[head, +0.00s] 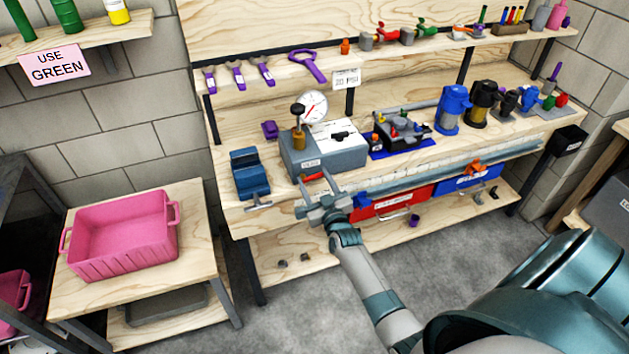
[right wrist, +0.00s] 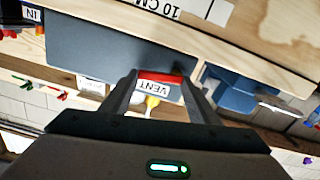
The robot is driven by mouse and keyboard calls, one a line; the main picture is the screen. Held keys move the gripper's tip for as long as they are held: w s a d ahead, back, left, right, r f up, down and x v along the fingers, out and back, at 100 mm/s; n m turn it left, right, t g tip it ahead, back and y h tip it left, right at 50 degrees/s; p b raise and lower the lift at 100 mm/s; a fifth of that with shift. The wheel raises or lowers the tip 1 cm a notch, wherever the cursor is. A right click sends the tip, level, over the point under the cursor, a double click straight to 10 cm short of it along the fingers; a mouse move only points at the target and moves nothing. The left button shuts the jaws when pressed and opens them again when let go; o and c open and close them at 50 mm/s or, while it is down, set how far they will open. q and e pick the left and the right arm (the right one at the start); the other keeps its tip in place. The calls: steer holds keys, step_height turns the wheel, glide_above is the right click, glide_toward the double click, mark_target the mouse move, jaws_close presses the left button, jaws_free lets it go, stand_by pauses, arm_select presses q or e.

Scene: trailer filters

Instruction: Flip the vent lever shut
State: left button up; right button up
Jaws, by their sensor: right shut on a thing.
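The vent lever (head: 314,176) is a short red handle low on the front of a grey pump box (head: 345,158). In the right wrist view the red lever (right wrist: 160,77) lies across between my fingertips, above a white VENT label (right wrist: 153,88) that reads upside down. My right gripper (head: 316,186) reaches the box front from below and is shut on the lever; it also shows in the right wrist view (right wrist: 161,86). The fingers partly hide the lever in the head view. My left gripper is not in view.
A round dial gauge (head: 313,107) and a brass plunger (head: 299,137) stand on the box. A blue vise (head: 249,172) sits close to its left. A black device on a blue mat (head: 405,151) is to the right. A pink crate (head: 123,230) stands on the left side table.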

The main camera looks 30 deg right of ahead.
steer(key=shift+f+m+b, duration=0.25)
steer(key=shift+m+b, duration=0.05)
steer(key=shift+m, duration=0.9)
steer(key=o, duration=1)
steer(key=shift+o, duration=0.2)
steer(key=shift+s, duration=0.2)
steer(key=shift+s+a+f, duration=0.1)
steer(key=shift+s+a, duration=0.05)
steer(key=shift+s, duration=0.45)
steer(key=b+v, duration=0.3)
steer(key=v, duration=1.2)
steer(key=shift+s, duration=0.4)
steer(key=shift+a, duration=0.15)
